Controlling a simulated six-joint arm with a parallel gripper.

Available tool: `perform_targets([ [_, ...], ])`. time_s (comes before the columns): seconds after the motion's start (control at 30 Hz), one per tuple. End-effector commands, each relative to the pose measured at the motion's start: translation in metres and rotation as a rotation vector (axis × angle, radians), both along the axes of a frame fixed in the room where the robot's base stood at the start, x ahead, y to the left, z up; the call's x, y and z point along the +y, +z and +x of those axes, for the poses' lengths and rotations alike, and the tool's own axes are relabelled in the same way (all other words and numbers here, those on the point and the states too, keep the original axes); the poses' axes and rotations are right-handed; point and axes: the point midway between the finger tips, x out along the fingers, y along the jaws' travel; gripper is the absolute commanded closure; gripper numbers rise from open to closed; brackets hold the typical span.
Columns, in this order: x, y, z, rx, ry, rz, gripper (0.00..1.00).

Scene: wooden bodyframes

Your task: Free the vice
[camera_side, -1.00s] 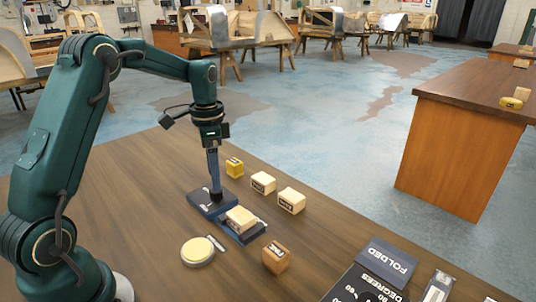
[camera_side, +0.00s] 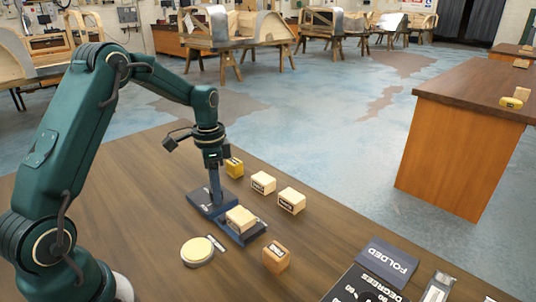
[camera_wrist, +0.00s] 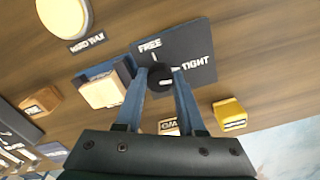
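The vice is a dark blue plate (camera_side: 198,200) with a jaw base (camera_side: 248,236) beside it. A pale wooden block (camera_side: 240,217) sits in the jaws; it also shows in the wrist view (camera_wrist: 104,92). In the wrist view, the plate reads FREE and TIGHT, with a round black knob (camera_wrist: 160,78) between the words. A pale mark on the knob lies on its lower right, toward TIGHT. My gripper (camera_side: 216,197) points down over the plate. Its blue fingers (camera_wrist: 161,72) are apart, one on each side of the knob; contact is unclear.
Pale blocks (camera_side: 263,182) and (camera_side: 291,200) and a yellow block (camera_side: 234,167) stand behind the vice. A round cream-topped disc (camera_side: 197,251) and a brown block (camera_side: 276,257) are in front. A FOLDED board (camera_side: 388,262) lies at the front right.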

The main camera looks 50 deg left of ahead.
Motion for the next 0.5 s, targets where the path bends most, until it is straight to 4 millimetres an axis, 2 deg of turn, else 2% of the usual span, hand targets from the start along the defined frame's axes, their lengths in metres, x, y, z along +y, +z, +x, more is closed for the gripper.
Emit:
perform_targets([
  [0.27, -0.0005, 0.0005, -0.0001, 0.001, 0.047, -0.001, 1.00],
  [0.5, -0.0005, 0.0005, -0.0002, 0.003, 0.192, 0.000, 1.00],
])
